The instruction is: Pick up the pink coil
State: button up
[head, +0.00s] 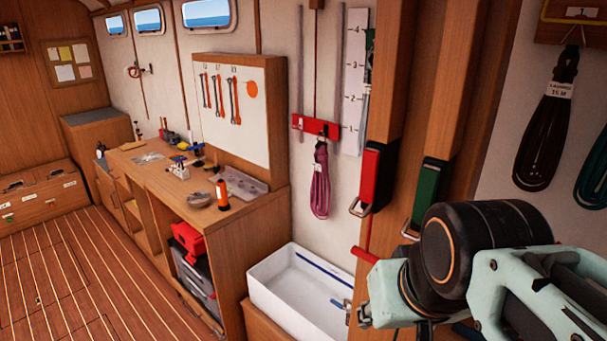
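The pink coil (320,185) is a bundle of looped magenta line. It hangs upright from a red holder (316,127) on the pale wall, right of the workbench and above a white basin. My mint-and-black arm fills the lower right corner. The mint linkage at its right side looks like my gripper (545,300), apart from the coil and to its right. Its fingertips cannot be made out, so I cannot tell whether it is open or shut.
A white basin (268,289) stands below the coil. A wooden workbench (171,195) with tools is at left. Wooden posts (405,70) with red (369,178) and green (428,195) hanging pieces stand between the coil and dark coils (546,135) at right. The plank floor (75,260) is clear.

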aim_at(317, 199)
jog(key=j+z, duration=0.25)
jog(key=j, duration=0.45)
jog(key=i+j+z, duration=0.15)
jog(key=j, duration=0.2)
jog(key=i+j+z, duration=0.15)
jog(key=j, duration=0.25)
